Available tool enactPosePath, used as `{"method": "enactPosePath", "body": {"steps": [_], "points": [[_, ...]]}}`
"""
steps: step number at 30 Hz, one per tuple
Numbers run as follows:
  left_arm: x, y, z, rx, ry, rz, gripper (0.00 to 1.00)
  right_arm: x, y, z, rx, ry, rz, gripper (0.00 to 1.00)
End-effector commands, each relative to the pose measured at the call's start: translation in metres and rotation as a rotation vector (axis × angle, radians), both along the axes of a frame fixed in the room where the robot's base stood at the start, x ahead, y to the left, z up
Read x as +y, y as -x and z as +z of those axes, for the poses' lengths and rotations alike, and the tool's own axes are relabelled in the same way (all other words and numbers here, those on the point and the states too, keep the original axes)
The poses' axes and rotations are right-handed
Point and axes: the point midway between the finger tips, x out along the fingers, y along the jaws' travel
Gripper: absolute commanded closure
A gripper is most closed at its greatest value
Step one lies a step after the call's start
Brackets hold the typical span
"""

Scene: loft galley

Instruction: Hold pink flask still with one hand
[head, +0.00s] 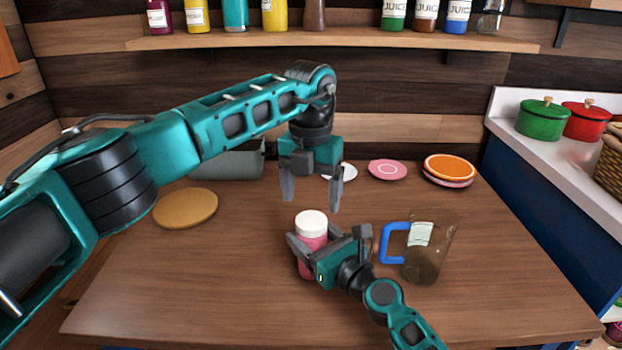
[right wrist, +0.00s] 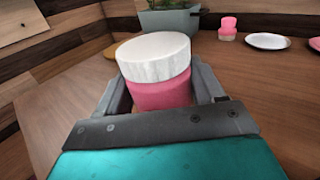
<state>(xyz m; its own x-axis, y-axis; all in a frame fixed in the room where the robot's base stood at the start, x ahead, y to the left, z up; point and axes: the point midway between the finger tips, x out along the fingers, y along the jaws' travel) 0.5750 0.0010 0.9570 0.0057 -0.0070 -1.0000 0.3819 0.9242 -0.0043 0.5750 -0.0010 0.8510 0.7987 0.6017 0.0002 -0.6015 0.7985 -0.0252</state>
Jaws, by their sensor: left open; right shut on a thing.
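The pink flask (head: 312,232) with a white lid stands upright on the wooden table, near its middle. My right gripper (head: 312,252) is shut on the flask's pink body. In the right wrist view the flask (right wrist: 160,92) sits between both fingers, its white lid above them. My left gripper (head: 311,192) is open and empty, pointing down above and behind the flask, apart from the lid.
A brown see-through pitcher (head: 428,255) with a blue handle stands right of the flask. A round wooden board (head: 186,208) lies at left, a grey planter (head: 228,163) behind it. Plates (head: 388,169) lie along the back. The front left of the table (head: 190,290) is clear.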

Motion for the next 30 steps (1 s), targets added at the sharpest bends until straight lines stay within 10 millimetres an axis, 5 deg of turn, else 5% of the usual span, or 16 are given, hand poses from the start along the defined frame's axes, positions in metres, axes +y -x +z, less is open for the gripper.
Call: {"method": "enactPosePath", "body": {"steps": [9, 21, 30], "points": [[0.0, 0.0, -0.045, 0.001, 0.0, -0.001, 0.17, -0.001, 0.0, -0.001, 0.0, 0.003, -0.001, 1.0], [0.0, 0.0, -0.052, 0.0, -0.001, -0.001, 0.17, -0.001, 0.0, -0.001, 0.0, 0.003, -0.001, 1.0], [0.0, 0.0, -0.052, 0.0, -0.001, -0.001, 0.44, -0.001, 0.0, -0.001, 0.0, 0.003, -0.001, 1.0]]}}
